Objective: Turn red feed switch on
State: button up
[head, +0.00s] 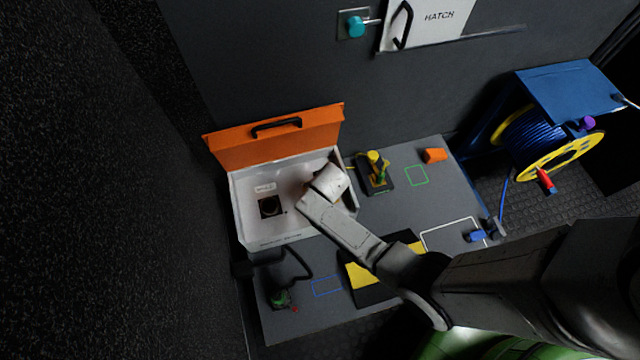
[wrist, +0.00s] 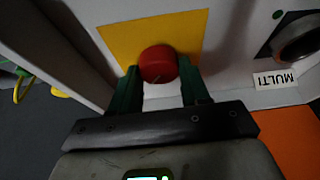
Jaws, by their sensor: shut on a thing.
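The red feed switch (wrist: 158,60) is a round red knob on a yellow plate (wrist: 118,42), fixed to a pale wall, in the wrist view. A short pale mark shows low on the knob. My gripper (wrist: 158,74) has a green finger on each side of the knob and is shut on it. In the head view my arm reaches to the right side of an open white case (head: 238,205) with an orange lid (head: 275,142). The arm hides the switch and the fingers there.
A socket (wrist: 298,38) labelled MULTI is in the wrist view; the case's dark socket (head: 270,206) shows in the head view. A yellow-handled item (head: 375,168) stands right of the case. An orange block (head: 434,155), blue block (head: 475,236) and cable reel (head: 545,140) are farther right.

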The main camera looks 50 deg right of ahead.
dwell(0.4)
jog(key=o, duration=1.1)
jog(key=shift+c, duration=0.2)
jog(key=p+v, duration=0.5)
jog(key=v, duration=0.5)
jog(key=shift+r, duration=0.4)
jog(key=shift+a, duration=0.15)
